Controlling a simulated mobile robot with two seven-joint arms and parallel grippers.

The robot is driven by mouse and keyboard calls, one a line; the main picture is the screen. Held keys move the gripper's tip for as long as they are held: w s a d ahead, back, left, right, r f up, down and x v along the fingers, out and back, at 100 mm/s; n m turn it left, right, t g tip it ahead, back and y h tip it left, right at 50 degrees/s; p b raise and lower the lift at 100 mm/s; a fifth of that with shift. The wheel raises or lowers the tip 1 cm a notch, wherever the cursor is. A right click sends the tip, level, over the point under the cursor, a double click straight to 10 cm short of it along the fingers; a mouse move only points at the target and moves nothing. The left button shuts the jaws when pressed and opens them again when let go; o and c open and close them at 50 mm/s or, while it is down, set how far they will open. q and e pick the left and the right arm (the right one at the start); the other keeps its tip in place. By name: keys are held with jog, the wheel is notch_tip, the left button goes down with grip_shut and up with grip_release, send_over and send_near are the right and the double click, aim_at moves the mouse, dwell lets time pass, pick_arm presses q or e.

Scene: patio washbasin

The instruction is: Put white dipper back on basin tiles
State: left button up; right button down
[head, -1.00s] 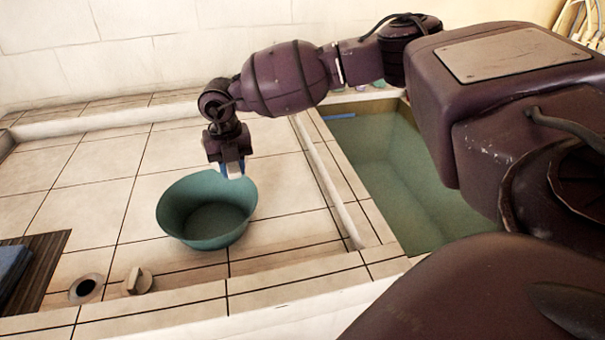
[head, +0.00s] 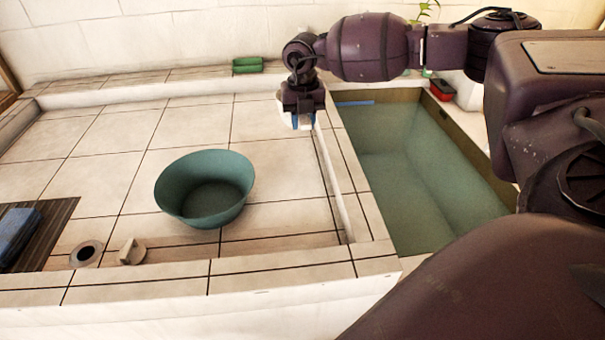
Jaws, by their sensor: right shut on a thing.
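My right gripper (head: 304,123) is above the tiled basin floor (head: 130,130), close to the low divider beside the water tank. It is shut on a white thing (head: 282,104), which I take to be the white dipper. Only a small pale edge of it shows at the left of the jaws; the rest is hidden behind the gripper. My left gripper is out of view.
A green bowl (head: 205,190) stands on the tiles, left of and nearer than the gripper. A water tank (head: 420,175) lies to the right. A drain hole (head: 86,253), stopper (head: 131,252) and dark mat (head: 60,235) are at the front left. A green box (head: 247,65) sits on the back ledge.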

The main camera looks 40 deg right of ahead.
notch_tip(320, 180, down, 19)
jog(key=b, duration=0.3)
jog(key=shift+r, duration=0.2)
jog(key=shift+f, duration=0.25)
jog(key=shift+r, duration=0.1)
jog(key=c, duration=0.8)
grip_release()
jog(key=shift+c, duration=0.2)
